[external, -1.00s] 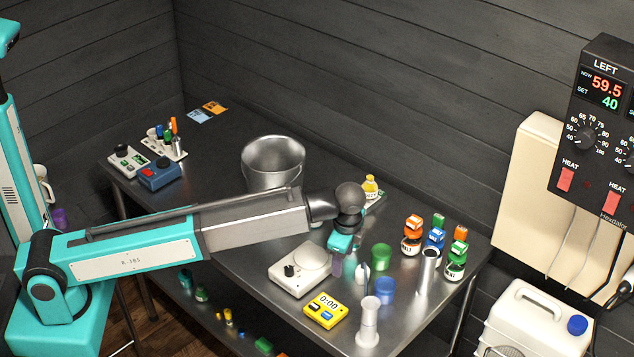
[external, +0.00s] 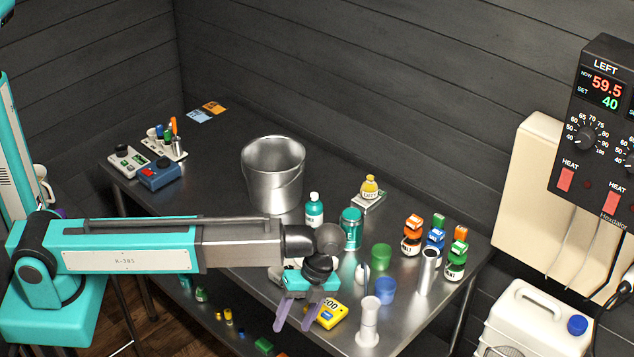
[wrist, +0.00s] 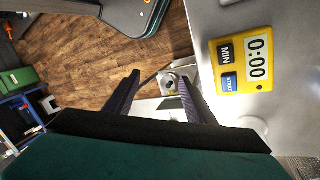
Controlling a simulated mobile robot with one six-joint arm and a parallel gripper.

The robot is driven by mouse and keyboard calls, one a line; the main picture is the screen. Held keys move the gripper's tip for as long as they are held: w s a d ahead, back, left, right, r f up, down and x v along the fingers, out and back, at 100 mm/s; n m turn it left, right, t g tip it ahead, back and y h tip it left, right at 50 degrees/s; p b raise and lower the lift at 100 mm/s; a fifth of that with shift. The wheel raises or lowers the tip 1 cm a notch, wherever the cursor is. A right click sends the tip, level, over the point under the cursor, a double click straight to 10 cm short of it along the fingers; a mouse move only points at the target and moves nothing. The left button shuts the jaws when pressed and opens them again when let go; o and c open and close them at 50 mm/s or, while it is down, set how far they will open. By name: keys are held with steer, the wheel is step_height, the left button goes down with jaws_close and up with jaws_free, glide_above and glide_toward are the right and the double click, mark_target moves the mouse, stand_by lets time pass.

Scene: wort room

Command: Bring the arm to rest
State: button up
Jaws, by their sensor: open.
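My arm reaches from the left across the front of the steel table (external: 235,125) in the external view. My gripper (external: 294,328) hangs near the table's front edge, fingers pointing down and apart, with nothing between them. In the wrist view my gripper (wrist: 158,85) also shows open and empty, with the wooden floor and part of a steel item beyond the fingers. The yellow timer (external: 331,314) lies just right of the fingers, and it also shows in the wrist view (wrist: 241,62). The white scale is mostly hidden behind my wrist.
A steel bucket (external: 273,165) stands behind the arm. A teal bottle (external: 314,210) and teal jar (external: 351,229) stand close beyond the wrist. A white cylinder (external: 368,322), a blue cup (external: 385,290) and several labelled bottles stand to the right. The table's back middle is clear.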

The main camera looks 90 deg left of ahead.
steer(key=s+d+f+m+g+p, duration=0.1)
steer(key=s+d+f, duration=0.2)
steer(key=s+d, duration=0.15)
steer(key=s+d+f+m+g, duration=0.1)
steer(key=s+d+f, duration=0.25)
steer(key=s, duration=0.25)
steer(key=s+a+f+n+b, duration=0.3)
steer(key=s+f+n, duration=0.2)
steer(key=f, duration=0.7)
steer(key=s+a+f+n+y+b, duration=0.1)
steer(key=s+a+f+n+b, duration=0.2)
steer(key=s+f+n, duration=0.3)
steer(key=s+a+f+n+b, duration=0.3)
steer(key=s+f, duration=0.9)
steer(key=f, duration=0.8)
steer(key=shift+a+n+y+b, duration=0.3)
steer(key=shift+a+n+y, duration=0.1)
steer(key=shift+n, duration=0.8)
